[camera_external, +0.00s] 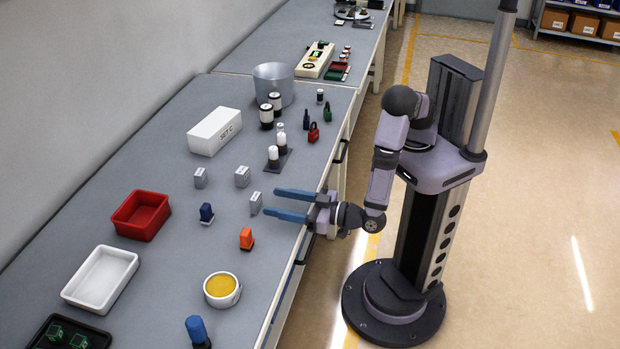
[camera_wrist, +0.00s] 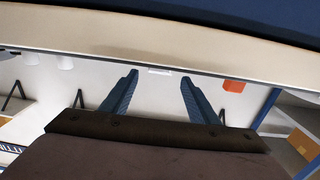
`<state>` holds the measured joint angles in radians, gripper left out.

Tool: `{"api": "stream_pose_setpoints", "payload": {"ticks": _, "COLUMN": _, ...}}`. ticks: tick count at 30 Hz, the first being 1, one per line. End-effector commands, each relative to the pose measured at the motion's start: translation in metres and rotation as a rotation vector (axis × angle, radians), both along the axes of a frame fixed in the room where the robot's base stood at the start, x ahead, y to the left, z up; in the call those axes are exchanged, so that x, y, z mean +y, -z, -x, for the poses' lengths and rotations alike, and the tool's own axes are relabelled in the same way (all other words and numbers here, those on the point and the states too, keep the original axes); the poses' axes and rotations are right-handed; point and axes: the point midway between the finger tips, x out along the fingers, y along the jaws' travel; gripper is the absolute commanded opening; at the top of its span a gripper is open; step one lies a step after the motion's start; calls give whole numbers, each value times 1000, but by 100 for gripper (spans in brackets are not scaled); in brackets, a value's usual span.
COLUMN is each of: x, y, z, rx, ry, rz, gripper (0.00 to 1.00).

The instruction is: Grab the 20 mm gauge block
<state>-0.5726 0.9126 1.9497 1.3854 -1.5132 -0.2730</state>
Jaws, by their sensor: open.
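Three small grey blocks with markings stand on the bench in the external view: one on the left (camera_external: 200,178), one in the middle (camera_external: 242,177) and one nearest the bench's front edge (camera_external: 256,203). Their sizes cannot be read, so I cannot tell which is the 20 mm one. My gripper (camera_external: 271,202) is open and empty, with its blue fingers pointing left over the front edge. Its fingertips are close to the nearest block, which does not look gripped. In the wrist view, both fingers (camera_wrist: 158,80) are spread, with a small pale strip (camera_wrist: 158,71) between their tips.
An orange item (camera_external: 247,239) and a dark blue one (camera_external: 206,213) stand near the blocks. A white box (camera_external: 214,131), a red bin (camera_external: 141,214), a white tray (camera_external: 100,279) and a round yellow-filled container (camera_external: 222,290) are farther off. A dark stand (camera_external: 278,163) is behind the gripper.

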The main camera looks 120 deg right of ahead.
Motion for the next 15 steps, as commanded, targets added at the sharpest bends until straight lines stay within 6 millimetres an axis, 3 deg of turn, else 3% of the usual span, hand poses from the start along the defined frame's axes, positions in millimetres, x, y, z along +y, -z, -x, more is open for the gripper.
{"api": "stream_pose_setpoints", "payload": {"ticks": 15, "x": -16, "y": -1, "z": -14, "rx": -2, "ry": 5, "rz": 5, "gripper": 55}}
